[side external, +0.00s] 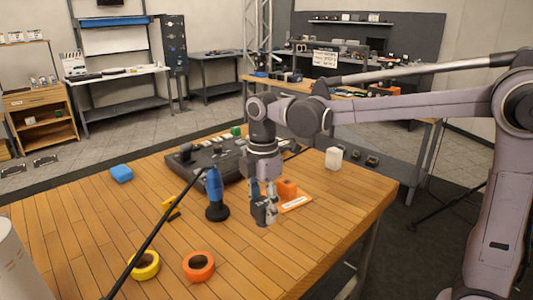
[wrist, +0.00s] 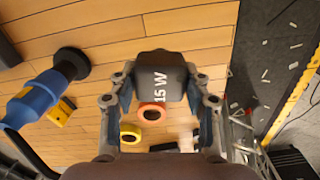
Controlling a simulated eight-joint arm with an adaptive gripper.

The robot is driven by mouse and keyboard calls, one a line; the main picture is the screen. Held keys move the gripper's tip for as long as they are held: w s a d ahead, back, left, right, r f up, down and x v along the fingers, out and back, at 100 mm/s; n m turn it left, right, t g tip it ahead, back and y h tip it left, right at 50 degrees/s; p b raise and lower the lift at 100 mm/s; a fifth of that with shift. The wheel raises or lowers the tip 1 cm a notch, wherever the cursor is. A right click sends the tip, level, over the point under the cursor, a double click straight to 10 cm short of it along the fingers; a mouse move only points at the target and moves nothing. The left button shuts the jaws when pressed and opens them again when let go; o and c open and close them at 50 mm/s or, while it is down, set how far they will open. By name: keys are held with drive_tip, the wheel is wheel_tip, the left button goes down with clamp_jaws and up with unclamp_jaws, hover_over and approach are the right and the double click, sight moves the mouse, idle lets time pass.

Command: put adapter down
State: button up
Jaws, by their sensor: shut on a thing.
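The adapter is a small dark block marked "15 W" (wrist: 165,82) in the wrist view. It sits between the two fingers of my gripper (wrist: 158,98), which are shut on its sides. In the side view the dark adapter (side external: 259,212) hangs at the lower end of my gripper (side external: 266,198), low over the wooden table (side external: 330,215). I cannot tell whether its underside touches the tabletop. The fingers hide part of it in the side view.
A blue tool on a black base (side external: 216,190) stands close left of my gripper. An orange block (side external: 286,189) and an orange-edged strip (side external: 296,204) lie just right. A dark console (side external: 205,160) is behind. Orange tape (side external: 187,266) and yellow tape (side external: 135,268) lie in front.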

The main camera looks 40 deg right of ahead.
drive_tip(key=a+f, duration=0.1)
drive_tip(key=w+a+f, duration=0.1)
drive_tip(key=a, duration=0.1)
drive_tip(key=a+f, duration=0.1)
drive_tip(key=a, duration=0.1)
drive_tip(key=shift+w+f, duration=0.15)
drive_tip(key=shift+w, duration=0.05)
drive_tip(key=shift+f, duration=1.75)
drive_tip(key=shift+f, duration=0.15)
drive_tip(key=o, duration=1.2)
